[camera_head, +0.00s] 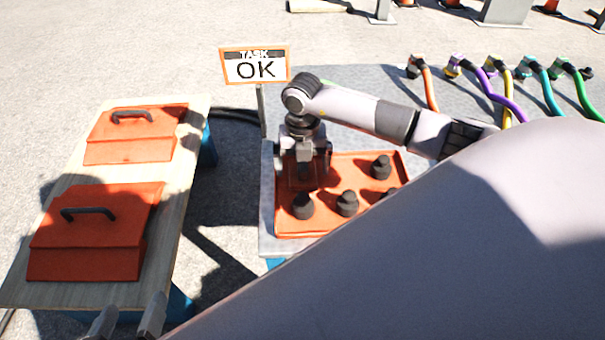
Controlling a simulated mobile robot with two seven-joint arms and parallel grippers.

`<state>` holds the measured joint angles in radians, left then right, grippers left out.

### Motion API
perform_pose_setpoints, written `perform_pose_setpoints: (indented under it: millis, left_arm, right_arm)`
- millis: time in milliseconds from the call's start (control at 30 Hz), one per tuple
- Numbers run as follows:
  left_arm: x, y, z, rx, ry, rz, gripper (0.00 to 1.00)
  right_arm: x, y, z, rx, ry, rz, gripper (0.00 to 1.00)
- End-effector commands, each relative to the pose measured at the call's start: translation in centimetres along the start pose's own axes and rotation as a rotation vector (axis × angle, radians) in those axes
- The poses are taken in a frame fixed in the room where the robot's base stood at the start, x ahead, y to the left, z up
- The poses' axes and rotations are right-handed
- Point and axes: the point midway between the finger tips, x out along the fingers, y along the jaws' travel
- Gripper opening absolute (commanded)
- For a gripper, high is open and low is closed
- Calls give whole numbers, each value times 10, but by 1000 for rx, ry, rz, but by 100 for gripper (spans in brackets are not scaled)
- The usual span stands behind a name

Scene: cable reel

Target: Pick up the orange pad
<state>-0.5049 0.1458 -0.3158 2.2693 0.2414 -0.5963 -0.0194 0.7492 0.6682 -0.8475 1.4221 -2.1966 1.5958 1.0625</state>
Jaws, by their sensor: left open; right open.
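A flat orange tray-like piece (345,217) lies on the grey table at the centre, with several black knobs standing on it. I cannot tell whether this piece or something on it is the orange pad. My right gripper (305,180) points down over its left part, jaws open. Darker orange shows between and behind the fingers; whether they touch anything there is unclear. My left gripper (127,318) shows only as two separated fingertips at the bottom left, open, near the front of the wooden table. My large pale arm link hides the tray's lower right.
Two orange boxes with black handles (137,135) (95,232) stand on the wooden table (180,200) at left. A sign reading "TASK OK" (255,66) stands behind the grey table (268,220). Several coloured cables (490,90) lie at the back right. A gap separates the tables.

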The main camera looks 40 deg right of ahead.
Motion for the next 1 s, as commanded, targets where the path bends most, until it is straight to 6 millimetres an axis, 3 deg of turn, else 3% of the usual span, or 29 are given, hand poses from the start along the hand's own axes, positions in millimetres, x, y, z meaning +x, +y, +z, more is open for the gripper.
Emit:
perform_pose_setpoints:
  millis: [233, 400, 433, 767, 867, 1000]
  left_arm:
    - [1, 1, -1, -5, 3, 5, 83]
    - [1, 1, -1, -5, 2, 5, 83]
    - [1, 1, -1, -5, 2, 5, 83]
    - [0, 1, -3, -1, 2, 1, 83]
    - [-2, 0, -8, 13, 2, -9, 83]
    - [-12, -7, -5, 50, -21, -50, 83]
  right_arm:
    - [3, 0, 0, 0, 0, 1, 96]
    - [3, 0, 0, 0, 0, 1, 40]
    - [3, 0, 0, 0, 0, 1, 37]
    - [-4, 0, 1, 0, -1, 2, 37]
    - [-18, 1, 1, -1, -2, 3, 37]
    - [-51, 0, 2, -1, -5, 4, 37]
